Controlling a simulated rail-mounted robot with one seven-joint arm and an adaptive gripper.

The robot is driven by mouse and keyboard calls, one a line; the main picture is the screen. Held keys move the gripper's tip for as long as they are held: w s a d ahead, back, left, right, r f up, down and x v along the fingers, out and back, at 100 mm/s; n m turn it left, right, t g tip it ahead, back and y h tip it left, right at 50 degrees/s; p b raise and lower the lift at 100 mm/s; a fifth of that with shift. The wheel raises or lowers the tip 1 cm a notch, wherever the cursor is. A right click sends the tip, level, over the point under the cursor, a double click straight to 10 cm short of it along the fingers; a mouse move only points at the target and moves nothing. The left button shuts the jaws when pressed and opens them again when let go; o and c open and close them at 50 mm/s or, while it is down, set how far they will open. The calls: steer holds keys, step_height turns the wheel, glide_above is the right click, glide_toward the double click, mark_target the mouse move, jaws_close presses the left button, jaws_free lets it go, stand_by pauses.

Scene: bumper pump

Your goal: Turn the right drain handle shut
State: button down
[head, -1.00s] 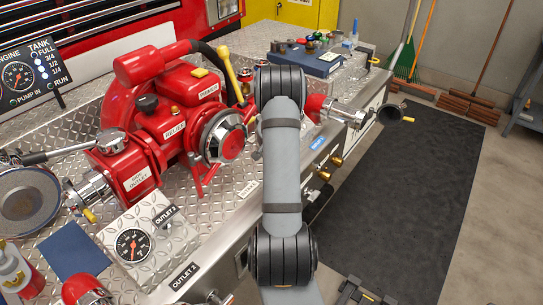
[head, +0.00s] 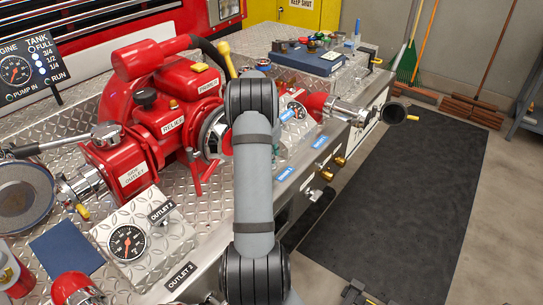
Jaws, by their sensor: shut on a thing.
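My grey arm with black joints rises through the middle of the head view. My gripper cannot be made out in this view. Two small brass drain handles (head: 332,167) stick out from the steel front panel, right of my arm and below a blue label (head: 320,142). They sit close together, and their exact angle is too small to tell. Another blue label (head: 285,174) is further left on the panel edge. The panel front to the left is hidden behind my arm.
The red pump (head: 130,160) stands on the diamond-plate deck (head: 215,215), left of my arm. A dark object with a yellow part (head: 358,293) shows at the bottom edge.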

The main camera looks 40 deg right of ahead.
stand_by(0.3)
steer(key=c, duration=1.7)
jaws_free()
steer(key=shift+o, duration=0.2)
steer(key=v, duration=1.2)
steer(key=shift+d, duration=0.1)
steer(key=shift+c, duration=0.4)
